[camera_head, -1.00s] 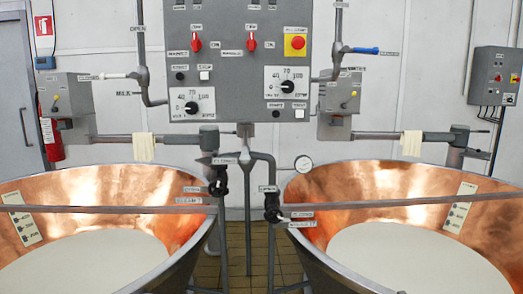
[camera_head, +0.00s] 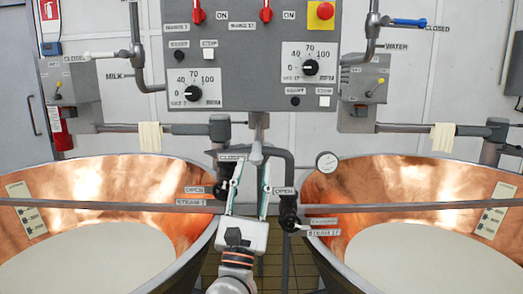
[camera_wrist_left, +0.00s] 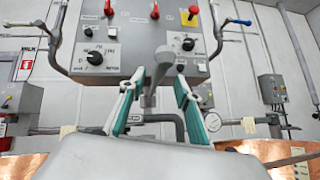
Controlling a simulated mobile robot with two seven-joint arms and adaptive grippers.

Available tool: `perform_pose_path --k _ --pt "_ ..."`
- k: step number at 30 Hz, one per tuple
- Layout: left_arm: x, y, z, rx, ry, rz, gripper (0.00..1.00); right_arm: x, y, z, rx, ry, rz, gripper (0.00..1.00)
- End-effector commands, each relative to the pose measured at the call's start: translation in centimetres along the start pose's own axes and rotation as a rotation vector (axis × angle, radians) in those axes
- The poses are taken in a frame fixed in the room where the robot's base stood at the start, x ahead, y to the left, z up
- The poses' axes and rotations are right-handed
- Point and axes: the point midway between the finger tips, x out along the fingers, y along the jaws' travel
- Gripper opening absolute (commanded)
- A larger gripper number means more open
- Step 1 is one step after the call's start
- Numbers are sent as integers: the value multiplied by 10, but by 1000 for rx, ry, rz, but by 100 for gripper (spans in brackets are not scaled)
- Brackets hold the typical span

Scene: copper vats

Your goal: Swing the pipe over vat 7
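A grey pipe (camera_head: 258,126) hangs below the control panel between two copper vats; its lower part shows in the wrist view (camera_wrist_left: 150,97). My left gripper (camera_head: 252,166) points up at it from below, its two green-edged fingers spread. In the left wrist view the pipe appears between the open fingertips (camera_wrist_left: 157,80); I cannot tell whether they touch it. The left vat (camera_head: 110,180) and right vat (camera_head: 400,180) both hold pale liquid. My right gripper is not in view.
The control panel (camera_head: 250,60) is above the gripper. Black-handled steam valves (camera_head: 288,212) flank the gap between the vats. A round gauge (camera_head: 327,162) stands at the right vat's rim. Horizontal bars with cloths (camera_head: 150,137) extend behind both vats.

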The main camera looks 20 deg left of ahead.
Motion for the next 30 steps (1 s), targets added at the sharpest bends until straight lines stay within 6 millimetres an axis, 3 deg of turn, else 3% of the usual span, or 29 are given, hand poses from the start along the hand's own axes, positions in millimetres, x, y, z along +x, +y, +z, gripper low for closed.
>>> perform_pose_path --k 9,15,23,27,30 --pt "49 1 2 4 -3 1 33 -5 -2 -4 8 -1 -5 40" --pt "60 0 1 3 -1 0 33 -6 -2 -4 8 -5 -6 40" --pt "61 0 0 4 0 -1 33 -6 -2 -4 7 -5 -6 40" --pt "61 0 0 5 0 0 0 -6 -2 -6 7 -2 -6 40" --pt "61 0 0 5 0 -1 0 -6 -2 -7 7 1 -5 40"
